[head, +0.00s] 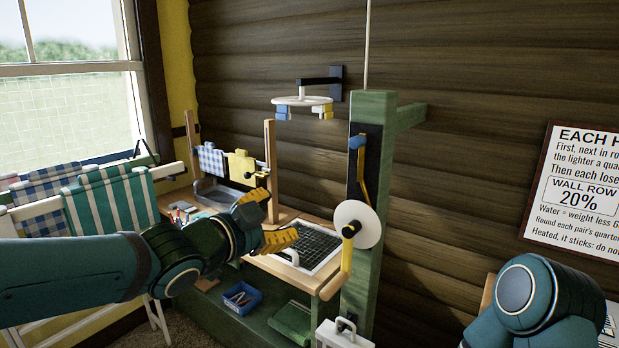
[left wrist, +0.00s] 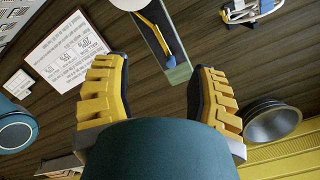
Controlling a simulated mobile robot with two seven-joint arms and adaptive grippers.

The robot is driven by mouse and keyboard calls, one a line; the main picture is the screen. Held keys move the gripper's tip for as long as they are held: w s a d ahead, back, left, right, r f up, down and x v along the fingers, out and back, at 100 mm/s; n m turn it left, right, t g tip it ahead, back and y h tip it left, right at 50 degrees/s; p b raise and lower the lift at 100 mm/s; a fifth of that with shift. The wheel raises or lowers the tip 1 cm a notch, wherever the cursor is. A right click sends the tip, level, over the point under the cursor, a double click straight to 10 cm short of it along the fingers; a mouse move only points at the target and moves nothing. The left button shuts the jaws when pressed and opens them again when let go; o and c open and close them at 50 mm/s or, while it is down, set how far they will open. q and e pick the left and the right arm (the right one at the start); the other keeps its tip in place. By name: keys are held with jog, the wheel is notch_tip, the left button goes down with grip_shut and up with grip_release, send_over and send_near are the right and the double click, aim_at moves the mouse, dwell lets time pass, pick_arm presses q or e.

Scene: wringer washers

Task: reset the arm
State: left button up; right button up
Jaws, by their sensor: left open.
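My left arm comes in from the left in the head view. Its gripper (head: 268,223) has yellow ribbed fingers spread apart, with nothing between them. It is in front of the wooden bench, and I cannot tell its exact height above it. In the left wrist view the two fingers of the left gripper (left wrist: 163,95) stand wide apart, with log wall and part of the green post behind them. My right arm (head: 530,295) shows only as a teal joint at the lower right of the head view; its gripper is out of frame.
A green post (head: 372,230) with a white disc (head: 356,224) and yellow handle stands right of my left gripper. Behind are a dark grid panel (head: 305,246) and hanging cloths (head: 241,165). A blue bin (head: 242,297) sits on the lower shelf. A sign (head: 580,190) hangs right.

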pick_arm(q)
notch_tip(320, 180, down, 28)
jog(key=a+n+g+y, duration=0.1)
jog(key=n+g+y, duration=0.2)
jog(key=n+g, duration=0.35)
jog(key=s+a+f+n+g+y, duration=0.1)
jog(key=s+f+n, duration=0.3)
jog(key=s+f, duration=0.5)
jog(key=s+a+f+n+g+y, duration=0.1)
jog(key=s+f+n+g, duration=0.3)
jog(key=s+f, duration=0.5)
notch_tip(320, 180, down, 5)
jog(key=shift+s+a+f+n+y, duration=0.25)
jog(key=shift+a+n, duration=0.2)
jog(key=shift+n, duration=0.3)
jog(key=shift+c, duration=1)
